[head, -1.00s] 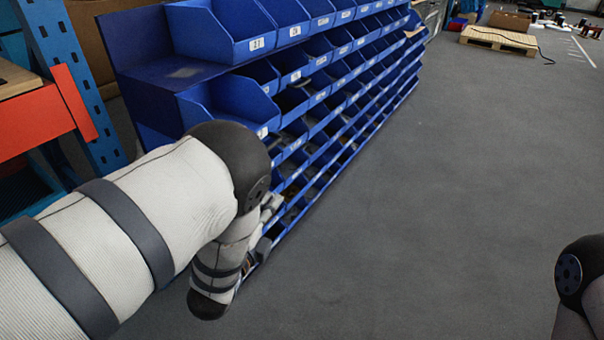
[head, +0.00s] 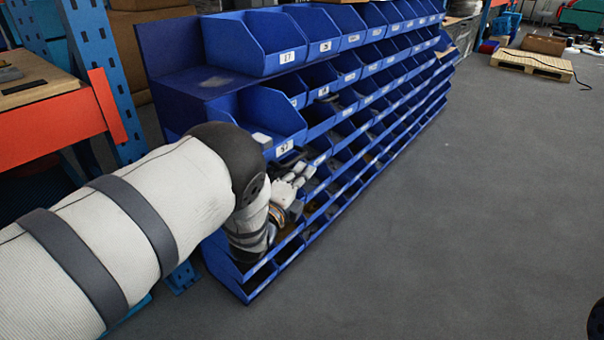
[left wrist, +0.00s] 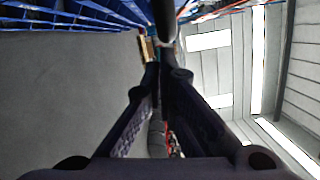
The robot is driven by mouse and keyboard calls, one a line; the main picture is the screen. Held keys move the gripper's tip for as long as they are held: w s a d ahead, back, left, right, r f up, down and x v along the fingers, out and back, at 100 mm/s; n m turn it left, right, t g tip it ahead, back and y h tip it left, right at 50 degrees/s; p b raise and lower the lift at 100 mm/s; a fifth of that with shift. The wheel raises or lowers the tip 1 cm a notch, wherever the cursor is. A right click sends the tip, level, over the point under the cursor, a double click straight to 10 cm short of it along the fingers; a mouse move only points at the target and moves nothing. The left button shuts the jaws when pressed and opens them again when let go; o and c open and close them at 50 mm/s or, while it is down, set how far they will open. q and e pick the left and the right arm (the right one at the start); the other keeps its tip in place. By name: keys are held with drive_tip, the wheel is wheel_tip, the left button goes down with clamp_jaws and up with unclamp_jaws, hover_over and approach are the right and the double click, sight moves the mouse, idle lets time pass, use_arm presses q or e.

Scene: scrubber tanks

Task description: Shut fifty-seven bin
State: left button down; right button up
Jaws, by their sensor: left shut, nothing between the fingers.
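The bin labelled 57 (head: 275,112) is a blue open-top bin at the near left end of the rack's second row. It sticks out further than the bins beside it. My left gripper (head: 300,172) is in front of the rack, just below and right of the 57 label. Its fingers are shut and empty; I cannot tell whether they touch a bin. In the left wrist view the dark fingers (left wrist: 160,75) come together near the centre. My right gripper is out of view.
The blue rack (head: 178,66) holds several rows of bins, with bin 17 (head: 250,45) above bin 57. An orange-framed shelf (head: 55,125) stands at left. Grey floor (head: 440,230) is clear to the right, with a pallet (head: 530,63) far off.

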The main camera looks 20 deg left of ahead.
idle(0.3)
use_arm(q)
drive_tip(key=w+a+b, duration=0.1)
drive_tip(key=a, duration=0.3)
drive_tip(key=w+a+b, duration=0.2)
drive_tip(key=a, duration=0.3)
drive_tip(key=w+a+b, duration=0.2)
drive_tip(key=a, duration=0.3)
drive_tip(key=shift+f, duration=0.25)
drive_tip(key=shift+w+a+r, duration=0.2)
drive_tip(key=shift+a+r, duration=0.1)
drive_tip(key=shift+a, duration=0.4)
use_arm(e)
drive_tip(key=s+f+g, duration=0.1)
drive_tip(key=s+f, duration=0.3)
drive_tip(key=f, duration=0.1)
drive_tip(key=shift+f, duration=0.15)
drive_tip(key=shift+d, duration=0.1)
